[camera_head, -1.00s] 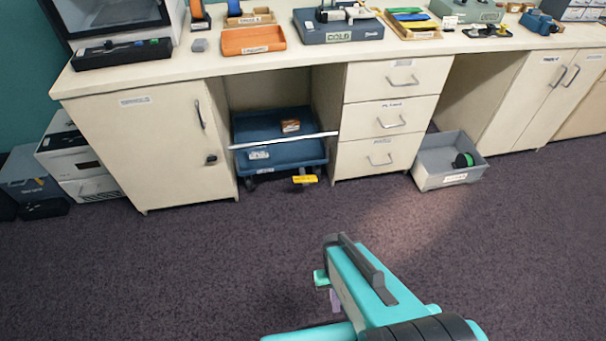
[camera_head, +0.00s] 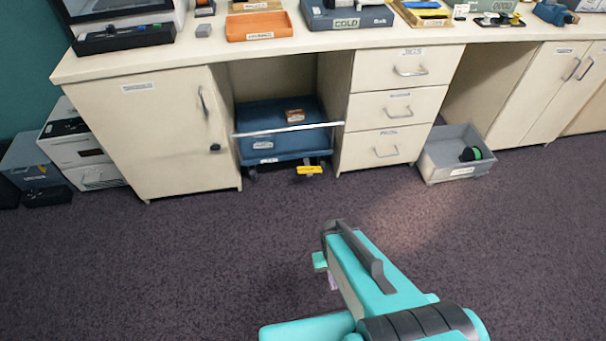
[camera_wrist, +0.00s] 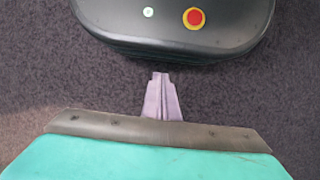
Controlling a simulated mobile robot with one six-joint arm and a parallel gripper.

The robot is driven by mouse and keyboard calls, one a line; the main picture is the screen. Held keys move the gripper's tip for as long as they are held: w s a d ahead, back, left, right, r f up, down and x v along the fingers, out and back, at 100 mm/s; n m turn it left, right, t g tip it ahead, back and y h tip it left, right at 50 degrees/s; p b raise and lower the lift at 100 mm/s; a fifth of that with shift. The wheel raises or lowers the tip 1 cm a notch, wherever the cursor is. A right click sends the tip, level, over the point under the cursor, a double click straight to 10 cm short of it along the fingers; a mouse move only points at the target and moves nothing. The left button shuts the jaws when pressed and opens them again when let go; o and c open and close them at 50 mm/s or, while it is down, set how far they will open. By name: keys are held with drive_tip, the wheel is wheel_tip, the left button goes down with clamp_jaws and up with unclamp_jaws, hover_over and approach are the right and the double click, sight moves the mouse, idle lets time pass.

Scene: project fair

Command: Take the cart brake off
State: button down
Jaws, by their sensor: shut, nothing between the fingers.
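A blue cart (camera_head: 285,145) stands in the open bay under the bench, with a pale bar across its front. A yellow brake pedal (camera_head: 309,169) sticks out low at its front right, near the floor. Whether the pedal is up or down is too small to tell. My gripper (camera_head: 333,283) is low in the foreground, well short of the cart and apart from it. In the wrist view its pale purple fingers (camera_wrist: 161,77) are together and hold nothing. The cart does not show in the wrist view.
A cabinet (camera_head: 160,145) stands left of the cart and a drawer unit (camera_head: 393,108) right of it. A grey bin (camera_head: 432,165) with a green-sided spool sits on the floor further right. The carpet (camera_head: 230,245) between me and the cart is clear.

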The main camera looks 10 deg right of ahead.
drive_tip(key=w+d+f+m+t+b, duration=0.1)
drive_tip(key=w+f+t+b, duration=0.5)
drive_tip(key=w, duration=0.8)
drive_tip(key=w+d+f+t+b, duration=0.1)
drive_tip(key=w+f+t+b, duration=0.2)
drive_tip(key=w+f+b, duration=0.75)
drive_tip(key=w+r+t+b, duration=0.3)
drive_tip(key=w+b, duration=0.1)
drive_tip(key=w, duration=0.5)
drive_tip(key=w+a+r+t+b, duration=0.1)
drive_tip(key=w+r+t+b, duration=0.2)
drive_tip(key=w, duration=0.6)
drive_tip(key=w+r+t+y+b, duration=0.1)
drive_tip(key=w+r+t+b, duration=0.3)
drive_tip(key=w, duration=0.5)
drive_tip(key=shift+w+a+b, duration=0.15)
drive_tip(key=shift+w+b, duration=0.1)
drive_tip(key=shift+b, duration=0.75)
drive_tip(key=b, duration=0.3)
hover_over(310, 170)
drive_tip(key=s+a, duration=0.2)
drive_tip(key=a, duration=0.2)
drive_tip(key=shift+f, duration=1.35)
drive_tip(key=shift+f+b, duration=1.35)
drive_tip(key=shift+f, duration=0.55)
drive_tip(key=shift+a, duration=0.15)
